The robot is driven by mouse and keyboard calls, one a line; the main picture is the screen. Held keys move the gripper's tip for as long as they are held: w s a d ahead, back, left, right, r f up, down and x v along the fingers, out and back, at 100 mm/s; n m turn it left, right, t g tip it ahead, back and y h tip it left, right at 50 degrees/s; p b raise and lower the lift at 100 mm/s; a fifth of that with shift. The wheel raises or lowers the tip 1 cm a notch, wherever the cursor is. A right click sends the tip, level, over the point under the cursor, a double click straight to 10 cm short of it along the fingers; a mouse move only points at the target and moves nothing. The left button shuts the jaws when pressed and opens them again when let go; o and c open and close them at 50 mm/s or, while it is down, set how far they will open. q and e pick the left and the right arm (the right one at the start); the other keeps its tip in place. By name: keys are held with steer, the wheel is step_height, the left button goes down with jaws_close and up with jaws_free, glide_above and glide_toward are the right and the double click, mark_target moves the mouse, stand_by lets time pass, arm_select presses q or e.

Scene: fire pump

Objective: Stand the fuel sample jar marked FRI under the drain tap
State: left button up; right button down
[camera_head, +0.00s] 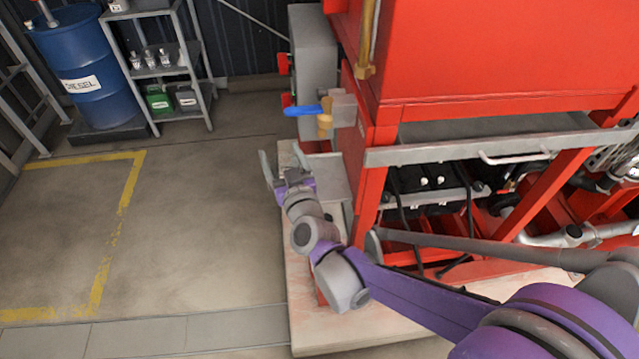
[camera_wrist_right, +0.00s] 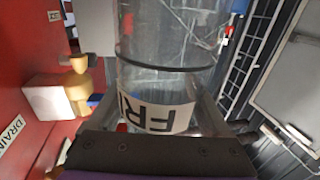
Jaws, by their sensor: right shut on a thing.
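The fuel sample jar (camera_wrist_right: 160,118) is clear glass with a white label reading FRI, upside down in the right wrist view. My right gripper (camera_wrist_right: 155,112) is shut on it, with a finger on each side. In the head view the right gripper (camera_head: 281,158) is left of and below the drain tap, and the clear jar is hard to make out there. The drain tap (camera_head: 325,122) has a brass spout and a blue lever, on the red pump set's left side. It also shows left of the jar in the right wrist view (camera_wrist_right: 78,90), apart from it. My left gripper is out of view.
A grey ledge (camera_head: 330,178) lies below the tap beside the red frame (camera_head: 367,180). A grey cabinet (camera_head: 314,60) stands behind. A shelf rack (camera_head: 160,72) with several small jars and a blue diesel drum (camera_head: 85,60) are at back left. The floor on the left is clear.

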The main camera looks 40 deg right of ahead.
steer(key=s+d+f+m+g+h+b, duration=0.1)
steer(key=s+d+f+h, duration=0.1)
steer(key=s, duration=0.4)
steer(key=s+d+f+m+g+h+b, duration=0.1)
steer(key=s+d+f, duration=0.15)
steer(key=s, duration=0.25)
steer(key=d+f+b+x, duration=0.1)
steer(key=f+x, duration=0.1)
steer(key=x, duration=1.5)
steer(key=shift+d+m+h, duration=0.2)
steer(key=shift+m+h, duration=0.1)
steer(key=shift+h, duration=0.1)
steer(key=shift+s, duration=0.1)
steer(key=shift+f+b, duration=0.2)
steer(key=shift+b, duration=0.1)
jaws_free()
steer(key=shift+r, duration=0.15)
